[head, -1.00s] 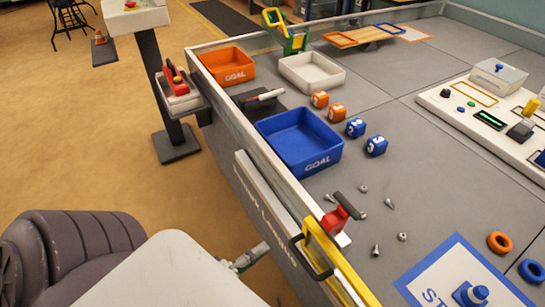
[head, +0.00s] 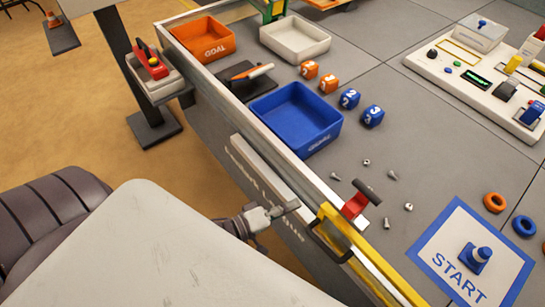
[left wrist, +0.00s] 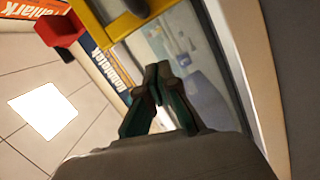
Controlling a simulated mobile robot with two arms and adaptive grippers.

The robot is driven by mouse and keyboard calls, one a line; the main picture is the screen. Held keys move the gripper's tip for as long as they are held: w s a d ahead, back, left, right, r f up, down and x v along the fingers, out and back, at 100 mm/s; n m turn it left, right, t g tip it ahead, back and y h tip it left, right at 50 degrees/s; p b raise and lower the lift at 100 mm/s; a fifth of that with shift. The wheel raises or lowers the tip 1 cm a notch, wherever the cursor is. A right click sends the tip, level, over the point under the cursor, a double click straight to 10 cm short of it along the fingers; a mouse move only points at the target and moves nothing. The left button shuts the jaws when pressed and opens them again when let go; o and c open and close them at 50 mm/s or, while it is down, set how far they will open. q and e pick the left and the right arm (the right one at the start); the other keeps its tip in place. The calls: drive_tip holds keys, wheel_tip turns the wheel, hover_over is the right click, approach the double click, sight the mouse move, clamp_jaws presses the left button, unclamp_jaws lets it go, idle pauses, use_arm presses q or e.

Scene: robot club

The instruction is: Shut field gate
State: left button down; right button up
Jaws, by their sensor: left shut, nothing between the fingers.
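The yellow field gate (head: 375,260) is at the near side wall of the playing field, with a dark handle (head: 328,246) on its outer face. A red latch with a dark lever (head: 356,204) stands by its far end. I cannot tell whether the gate is fully flush with the wall. My left gripper (head: 288,208) is outside the wall, just left of the gate and handle, shut and empty. In the left wrist view its fingertips (left wrist: 157,72) are together below the yellow frame (left wrist: 112,24) and dark handle (left wrist: 138,7), apart from both. My right gripper is out of view.
Inside the wall are a blue goal bin (head: 296,118), an orange goal bin (head: 198,40), a white tray (head: 294,38), numbered cubes and loose bolts. A blue-bordered start mat (head: 472,250) lies right of the gate. Open floor (head: 60,115) lies outside the wall.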

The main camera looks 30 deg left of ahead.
sight(326, 248)
use_arm(q)
drive_tip(key=shift+s+d+f, duration=0.1)
drive_tip(key=shift+d+f, duration=0.15)
drive_tip(key=shift+d, duration=0.85)
drive_tip(key=shift+s+d+f, duration=0.1)
drive_tip(key=shift+d+f, duration=0.15)
drive_tip(key=shift+d, duration=0.8)
drive_tip(key=s+d, duration=0.1)
drive_tip(key=d, duration=0.2)
drive_tip(key=s+d+p, duration=0.1)
drive_tip(key=d, duration=0.1)
drive_tip(key=s+d, duration=0.1)
drive_tip(key=d, duration=0.2)
drive_tip(key=shift+d+p, duration=0.3)
drive_tip(key=shift+p, duration=0.05)
drive_tip(key=shift+s+d, duration=0.1)
drive_tip(key=shift+s, duration=0.05)
